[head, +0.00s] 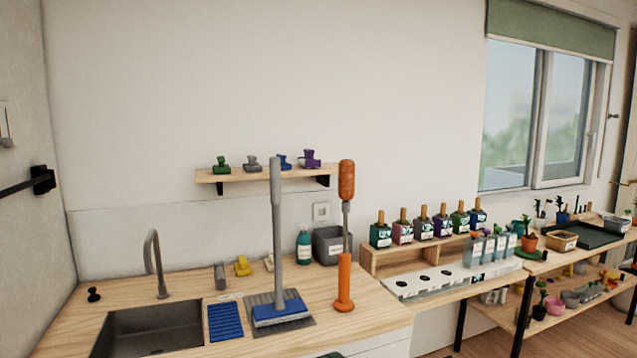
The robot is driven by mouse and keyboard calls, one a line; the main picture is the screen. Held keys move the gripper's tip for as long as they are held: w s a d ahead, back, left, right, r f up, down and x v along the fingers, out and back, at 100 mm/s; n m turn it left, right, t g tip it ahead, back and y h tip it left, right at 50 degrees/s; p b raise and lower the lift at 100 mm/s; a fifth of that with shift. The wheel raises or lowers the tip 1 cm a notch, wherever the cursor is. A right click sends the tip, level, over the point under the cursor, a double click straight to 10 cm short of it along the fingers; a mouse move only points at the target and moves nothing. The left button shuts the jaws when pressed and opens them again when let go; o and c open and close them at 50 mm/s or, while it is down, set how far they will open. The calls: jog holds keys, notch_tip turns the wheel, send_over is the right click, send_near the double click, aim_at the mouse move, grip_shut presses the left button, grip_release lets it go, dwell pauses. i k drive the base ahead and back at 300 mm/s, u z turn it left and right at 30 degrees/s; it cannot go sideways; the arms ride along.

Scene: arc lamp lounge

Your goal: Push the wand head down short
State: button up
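A tall grey wand (277,220) stands upright on the wooden counter, with a wide blue head (278,313) at its foot. The blue head rests on a grey ribbed mat (308,321). To its right, an orange grip (346,180) tops a thin grey shaft, and an orange post (344,278) with a wider foot stands below it. I cannot tell whether these orange parts are one piece. Which item the task calls the wand is not certain from this view. My gripper is not in view.
A dark sink (150,328) with a curved tap (154,262) is at left, beside a blue ribbed pad (225,321). A grey bin (328,244) and green bottle (304,244) stand behind. A wall shelf (262,173) is above. Bottles (421,226) crowd the right.

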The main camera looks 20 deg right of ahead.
aim_at(346, 166)
jog(key=k, duration=0.5)
jog(key=z, duration=0.6)
jog(key=i, duration=1.35)
jog(key=z, duration=0.15)
